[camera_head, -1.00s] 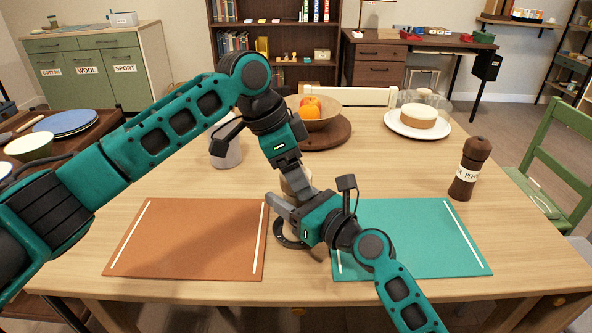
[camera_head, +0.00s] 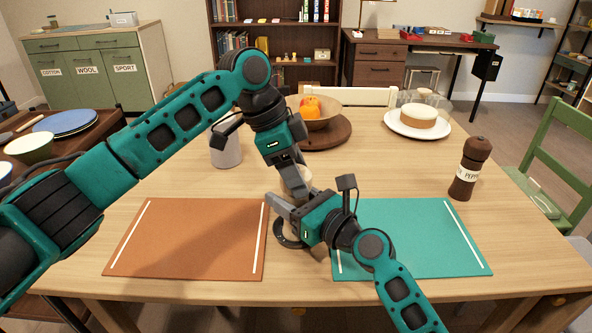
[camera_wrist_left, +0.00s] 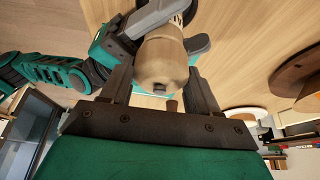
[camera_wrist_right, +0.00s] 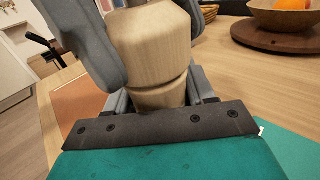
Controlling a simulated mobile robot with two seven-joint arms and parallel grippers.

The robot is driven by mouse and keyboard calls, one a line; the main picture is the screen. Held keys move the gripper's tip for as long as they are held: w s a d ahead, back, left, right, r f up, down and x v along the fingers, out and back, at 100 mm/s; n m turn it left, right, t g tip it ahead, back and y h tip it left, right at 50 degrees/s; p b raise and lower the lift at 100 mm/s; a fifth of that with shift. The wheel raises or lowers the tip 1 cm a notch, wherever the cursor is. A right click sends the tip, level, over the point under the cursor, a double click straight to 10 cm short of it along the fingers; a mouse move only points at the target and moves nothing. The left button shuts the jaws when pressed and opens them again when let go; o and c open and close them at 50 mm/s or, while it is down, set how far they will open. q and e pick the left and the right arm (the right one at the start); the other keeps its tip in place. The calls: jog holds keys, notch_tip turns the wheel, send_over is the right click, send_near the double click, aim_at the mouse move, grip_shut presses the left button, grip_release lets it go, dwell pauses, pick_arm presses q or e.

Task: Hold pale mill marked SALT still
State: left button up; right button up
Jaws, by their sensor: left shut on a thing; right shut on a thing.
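The pale wooden mill (camera_head: 297,181) stands on the table between the two place mats, mostly hidden by my grippers in the head view. My left gripper (camera_head: 292,183) comes down from above, its fingers on both sides of the mill's top; the left wrist view shows the mill's rounded head (camera_wrist_left: 160,66) and small knob between them. My right gripper (camera_head: 285,208) is shut around the mill's body lower down; the right wrist view shows the pale body (camera_wrist_right: 152,45) between its fingers. The mill looks upright.
A dark pepper mill (camera_head: 469,168) stands at right. An orange mat (camera_head: 190,238) and a teal mat (camera_head: 410,238) lie at the front.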

pick_arm(q)
jog(key=m+g, duration=0.2)
jog(key=m, duration=0.3)
jog(key=shift+m+g+y, duration=0.35)
jog(key=shift+m+y, duration=0.05)
jog(key=shift+m, duration=0.85)
jog(key=shift+m+g+y, duration=0.35)
jog(key=shift+m+y, duration=0.05)
jog(key=shift+m, duration=0.85)
jog(key=o, duration=1)
jog(key=shift+r, duration=0.1)
jog(key=shift+v, duration=3.7)
